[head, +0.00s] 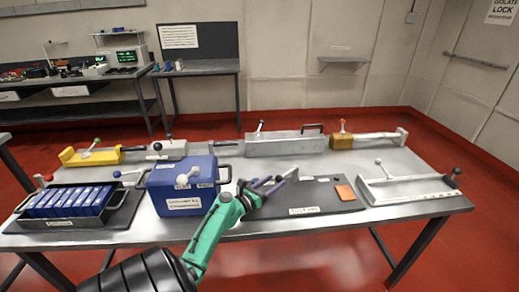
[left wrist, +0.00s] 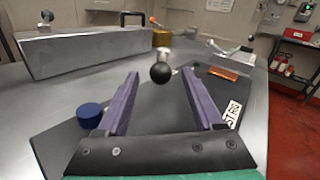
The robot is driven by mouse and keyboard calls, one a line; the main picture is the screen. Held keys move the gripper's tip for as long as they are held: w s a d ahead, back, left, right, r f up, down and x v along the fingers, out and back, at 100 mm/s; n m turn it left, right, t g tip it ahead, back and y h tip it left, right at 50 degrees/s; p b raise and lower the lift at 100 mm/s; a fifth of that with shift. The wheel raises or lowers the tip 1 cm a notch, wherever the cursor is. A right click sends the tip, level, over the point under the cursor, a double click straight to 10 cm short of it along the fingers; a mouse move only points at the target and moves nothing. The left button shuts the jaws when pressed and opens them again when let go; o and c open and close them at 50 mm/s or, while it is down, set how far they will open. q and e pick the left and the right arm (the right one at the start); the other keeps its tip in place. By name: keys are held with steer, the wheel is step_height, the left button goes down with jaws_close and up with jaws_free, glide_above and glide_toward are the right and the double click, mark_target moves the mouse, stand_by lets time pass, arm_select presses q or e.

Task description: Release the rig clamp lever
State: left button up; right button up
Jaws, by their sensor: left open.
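My left gripper (head: 268,186) reaches over the dark mat (head: 330,196) in the middle of the table. In the left wrist view its two purple fingers (left wrist: 163,98) stand wide apart. A lever with a black ball knob (left wrist: 160,73) shows between and just beyond the fingertips, with a pale part behind it. It looks like the rig clamp lever, and the gripper is not closed on it. In the head view the knob (head: 279,179) is small beside the fingers, and the lever's base is hidden. My right gripper is not in view.
A blue box (head: 169,204) with a white knob stands left of the arm, beside a black tray (head: 62,222) of blue batteries. A blue cap (left wrist: 90,116) and an orange card (head: 345,192) lie on the mat. Several levered fixtures, including a long grey box (head: 287,146), line the back.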

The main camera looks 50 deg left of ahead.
arm_select(q)
steer(key=s, duration=0.4)
steer(key=s+b, duration=0.1)
steer(key=s, duration=0.7)
steer(key=shift+s+d, duration=0.35)
steer(key=shift+d, duration=0.05)
